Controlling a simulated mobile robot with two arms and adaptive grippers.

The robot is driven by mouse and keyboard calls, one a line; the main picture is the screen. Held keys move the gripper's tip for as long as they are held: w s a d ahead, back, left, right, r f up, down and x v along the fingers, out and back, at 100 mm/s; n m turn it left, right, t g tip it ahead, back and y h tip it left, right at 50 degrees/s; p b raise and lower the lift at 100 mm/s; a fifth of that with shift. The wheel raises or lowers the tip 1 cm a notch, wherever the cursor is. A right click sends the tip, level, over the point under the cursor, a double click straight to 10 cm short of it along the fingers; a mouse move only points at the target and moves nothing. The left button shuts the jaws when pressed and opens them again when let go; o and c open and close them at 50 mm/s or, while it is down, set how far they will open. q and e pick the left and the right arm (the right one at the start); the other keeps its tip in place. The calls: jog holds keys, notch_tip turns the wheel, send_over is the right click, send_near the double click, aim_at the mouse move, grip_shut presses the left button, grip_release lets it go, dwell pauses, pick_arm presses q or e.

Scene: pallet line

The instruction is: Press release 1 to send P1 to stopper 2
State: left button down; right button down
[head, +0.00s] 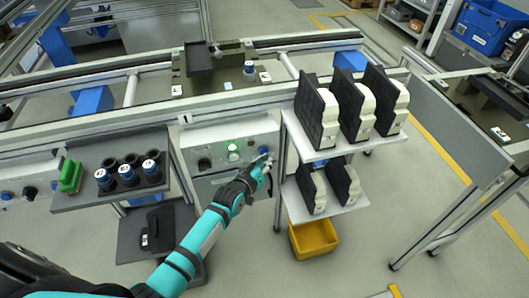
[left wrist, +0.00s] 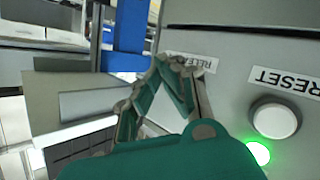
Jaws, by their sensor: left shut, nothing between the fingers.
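The control box (head: 225,135) on the front of the line has a dark knob, a lit green lamp (head: 232,146), a white button and a blue button (head: 263,150) at its right end. My left gripper (head: 264,161) is shut and empty, its fingertips at the blue button; I cannot tell whether they touch it. In the left wrist view the fingertips (left wrist: 180,65) meet over the RELEASE label (left wrist: 190,62), hiding the button there. The white RESET button (left wrist: 276,119) is to the right. A dark pallet (head: 215,72) sits on the line above the box; its name is unreadable. My right gripper is out of view.
A white rack (head: 341,142) with several black-and-white parts stands close to the right of the gripper, a yellow bin (head: 313,238) beneath it. A dark tray (head: 112,167) with blue-capped pieces and a green block (head: 70,176) are on the left.

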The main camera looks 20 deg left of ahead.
pick_arm(q)
jog(key=shift+w+a, duration=0.3)
jog(key=shift+w, duration=0.15)
dwell(0.8)
jog(key=shift+s+r, duration=0.1)
jog(key=shift+s+d+p, duration=0.5)
jog(key=shift+s+p, duration=0.05)
jog(key=shift+s, duration=0.1)
